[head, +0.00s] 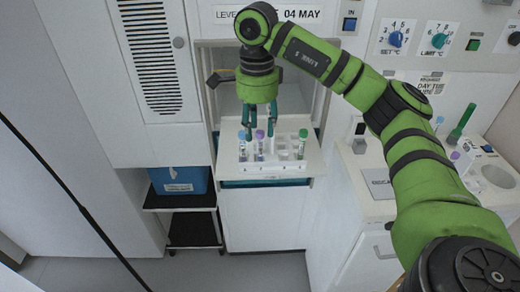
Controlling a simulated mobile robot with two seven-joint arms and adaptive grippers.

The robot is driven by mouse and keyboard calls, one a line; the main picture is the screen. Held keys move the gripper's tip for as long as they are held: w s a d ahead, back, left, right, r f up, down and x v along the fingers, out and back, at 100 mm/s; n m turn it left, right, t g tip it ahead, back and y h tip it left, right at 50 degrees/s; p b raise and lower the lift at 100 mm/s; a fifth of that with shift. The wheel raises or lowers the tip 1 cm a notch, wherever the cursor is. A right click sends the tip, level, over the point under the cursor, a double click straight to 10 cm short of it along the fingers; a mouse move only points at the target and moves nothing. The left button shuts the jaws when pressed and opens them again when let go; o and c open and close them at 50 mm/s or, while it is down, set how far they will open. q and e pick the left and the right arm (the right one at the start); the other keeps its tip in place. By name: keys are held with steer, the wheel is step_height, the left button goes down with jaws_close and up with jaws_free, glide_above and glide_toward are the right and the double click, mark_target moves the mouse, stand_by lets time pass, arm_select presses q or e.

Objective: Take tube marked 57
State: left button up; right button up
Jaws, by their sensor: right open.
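My right gripper (260,130) points down into the recess in the machine front, open, with its fingers apart over the white rack (270,169). A purple-capped tube (260,143) stands upright in the rack, roughly between the fingertips in this view. I cannot tell whether the fingers touch it. A blue-capped tube (242,147) stands to its left. The number 57 cannot be read on any tube. My left gripper is not in view.
Recess walls stand close on both sides of the rack. On the right, a white counter (372,207) holds more capped tubes and a green-handled item (461,122). A blue box (180,181) sits on a dark cart (192,229) at lower left.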

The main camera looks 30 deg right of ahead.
mark_target(261, 137)
steer(key=f, duration=0.1)
steer(key=f+p, duration=0.1)
steer(key=f, duration=0.1)
steer(key=f+p, duration=0.1)
steer(key=f, duration=0.1)
steer(key=shift+s+d+f, duration=0.15)
steer(key=shift+d+f, duration=0.05)
steer(key=shift+d, duration=0.1)
steer(key=shift+f, duration=0.2)
jaws_close()
